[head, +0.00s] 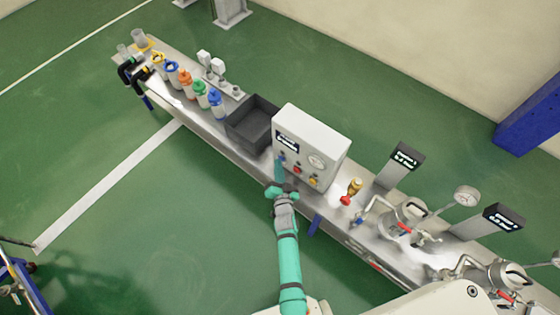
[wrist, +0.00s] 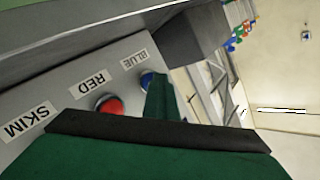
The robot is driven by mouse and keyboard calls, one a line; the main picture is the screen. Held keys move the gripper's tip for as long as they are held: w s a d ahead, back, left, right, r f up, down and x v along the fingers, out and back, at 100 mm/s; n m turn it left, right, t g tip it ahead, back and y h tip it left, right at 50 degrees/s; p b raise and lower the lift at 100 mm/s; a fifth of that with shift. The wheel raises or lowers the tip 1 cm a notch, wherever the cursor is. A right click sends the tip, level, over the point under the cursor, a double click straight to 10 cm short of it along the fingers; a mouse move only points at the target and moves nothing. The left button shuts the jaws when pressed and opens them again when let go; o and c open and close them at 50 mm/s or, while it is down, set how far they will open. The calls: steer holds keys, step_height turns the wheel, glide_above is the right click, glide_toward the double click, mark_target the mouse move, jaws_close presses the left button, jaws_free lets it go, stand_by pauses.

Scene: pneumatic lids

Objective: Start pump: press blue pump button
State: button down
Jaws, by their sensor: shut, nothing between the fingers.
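The control box (head: 318,135) is a white cabinet on the bench with a dark display, a gauge and a row of coloured buttons. In the wrist view the blue button (wrist: 147,79) sits beside a label reading BLUE and is partly covered by my fingers. The red button (wrist: 110,105) is beside it with a RED label. My gripper (head: 279,165) is shut and empty, its green fingertips (wrist: 163,97) right at the blue button. I cannot tell whether they touch it or whether it is pushed in.
A dark open bin (head: 236,131) stands left of the box, with several colour-capped bottles (head: 186,80) farther left. A brass fitting with a red part (head: 352,190) and steel vessels (head: 407,214) stand to the right. Green floor in front is clear.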

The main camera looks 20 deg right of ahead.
steer(key=shift+s+a+f, duration=0.1)
steer(key=shift+s+a, duration=0.3)
steer(key=shift+a, duration=0.3)
steer(key=shift+s+a, duration=0.65)
steer(key=shift+a, duration=0.3)
steer(key=shift+s+a, duration=0.65)
steer(key=shift+a, duration=0.3)
steer(key=shift+s, duration=0.1)
